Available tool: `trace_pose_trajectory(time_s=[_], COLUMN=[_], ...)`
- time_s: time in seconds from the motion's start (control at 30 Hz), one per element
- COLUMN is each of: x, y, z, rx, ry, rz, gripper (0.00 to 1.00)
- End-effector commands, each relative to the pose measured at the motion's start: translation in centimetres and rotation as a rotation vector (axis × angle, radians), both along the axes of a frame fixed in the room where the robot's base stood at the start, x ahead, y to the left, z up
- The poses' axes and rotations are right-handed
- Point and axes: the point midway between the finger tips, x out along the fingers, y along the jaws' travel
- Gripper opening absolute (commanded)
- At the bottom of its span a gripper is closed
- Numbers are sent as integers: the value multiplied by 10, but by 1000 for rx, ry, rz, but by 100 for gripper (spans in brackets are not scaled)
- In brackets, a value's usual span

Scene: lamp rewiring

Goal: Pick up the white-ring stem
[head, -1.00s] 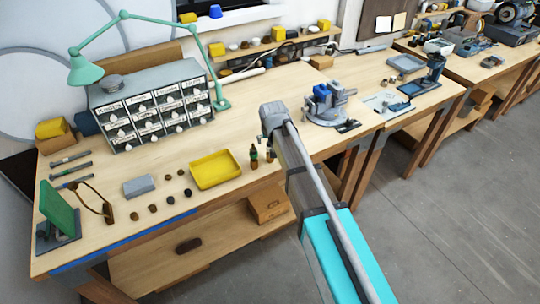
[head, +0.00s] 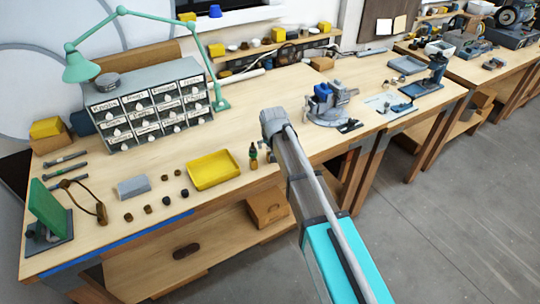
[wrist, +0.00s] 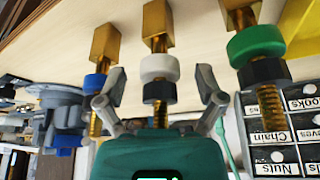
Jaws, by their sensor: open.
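The white-ring stem (wrist: 160,68) stands in the middle of the wrist view, a brass piece with a square block, a white ring, a dark nut and a threaded rod. My gripper (wrist: 160,84) is open, with one finger on each side of this stem; I see gaps between the fingers and the stem. A blue-ring stem (wrist: 104,62) is to the left, close to the left finger. A green-ring stem (wrist: 256,42) is to the right. In the head view my arm hides the gripper, and I cannot make out the white-ring stem there.
A grey drawer cabinet (head: 152,109) and a green lamp (head: 81,67) stand at the back left of the bench. A yellow tray (head: 213,171) lies at the front, with small dark knobs to its left. A vise (head: 330,104) stands right of my arm.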

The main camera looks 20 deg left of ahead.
Motion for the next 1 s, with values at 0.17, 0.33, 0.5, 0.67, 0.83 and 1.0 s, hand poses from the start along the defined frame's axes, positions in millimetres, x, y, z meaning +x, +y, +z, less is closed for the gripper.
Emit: trace_pose_trajectory(time_s=[0.17, 0.33, 0.5, 0.67, 0.83, 1.0], x=[0, 0, -1, -1, -1, -1], y=[0, 0, 0, 0, 0, 0], z=[0, 0, 0, 0, 0, 0], rx=[0, 0, 0, 0, 0, 1], ry=[0, 0, 0, 0, 0, -1], rz=[0, 0, 1, 1, 1, 1], gripper=[87, 87, 56, 26, 0, 0])
